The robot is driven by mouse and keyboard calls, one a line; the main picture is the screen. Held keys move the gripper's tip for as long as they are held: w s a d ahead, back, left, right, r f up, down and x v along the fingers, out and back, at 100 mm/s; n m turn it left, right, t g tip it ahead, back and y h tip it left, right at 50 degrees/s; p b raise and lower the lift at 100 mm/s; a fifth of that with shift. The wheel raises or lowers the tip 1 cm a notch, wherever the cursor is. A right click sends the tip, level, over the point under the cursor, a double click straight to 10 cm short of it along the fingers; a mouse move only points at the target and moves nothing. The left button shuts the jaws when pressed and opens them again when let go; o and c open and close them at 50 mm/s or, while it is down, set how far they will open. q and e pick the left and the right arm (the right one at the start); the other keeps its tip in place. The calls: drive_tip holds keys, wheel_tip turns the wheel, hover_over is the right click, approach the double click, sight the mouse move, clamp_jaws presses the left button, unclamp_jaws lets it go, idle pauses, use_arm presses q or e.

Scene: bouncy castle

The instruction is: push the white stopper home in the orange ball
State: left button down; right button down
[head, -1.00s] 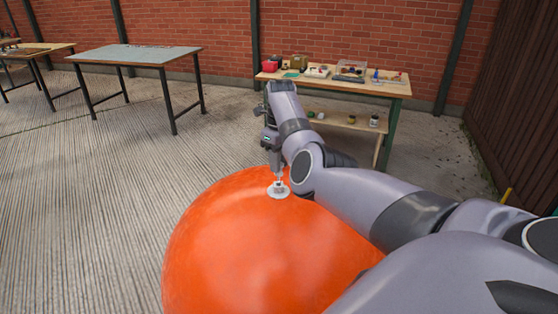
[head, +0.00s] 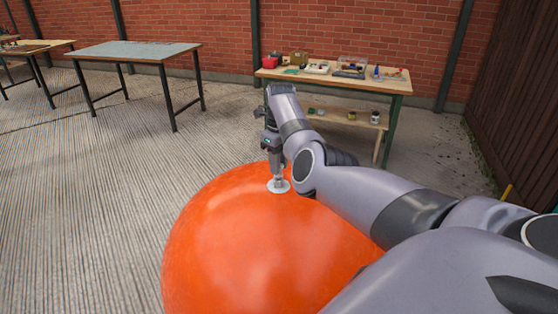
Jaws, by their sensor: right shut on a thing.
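The big orange ball (head: 240,245) fills the lower middle of the head view. The white stopper (head: 279,187) is at the top of the ball, with its round flange against the orange surface. My right gripper (head: 278,178) points down from above and is shut on the stopper. Its fingers hide the stopper's upper part, and how deep the stopper sits cannot be told. My right arm covers the ball's right side. My left gripper is not in view.
A wooden workbench (head: 330,83) with boxes and tools stands behind the ball by the brick wall. A grey-topped table (head: 135,52) stands at the back left. A dark fence (head: 515,110) runs along the right. The concrete floor at left is clear.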

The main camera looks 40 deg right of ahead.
drive_tip(key=shift+f, duration=0.6)
drive_tip(key=c, duration=0.8)
unclamp_jaws()
drive_tip(key=shift+c, duration=0.2)
drive_tip(key=shift+r, duration=0.15)
drive_tip(key=shift+s+r+b, duration=0.1)
drive_tip(key=shift+r+b, duration=0.35)
drive_tip(key=shift+r, duration=3.05)
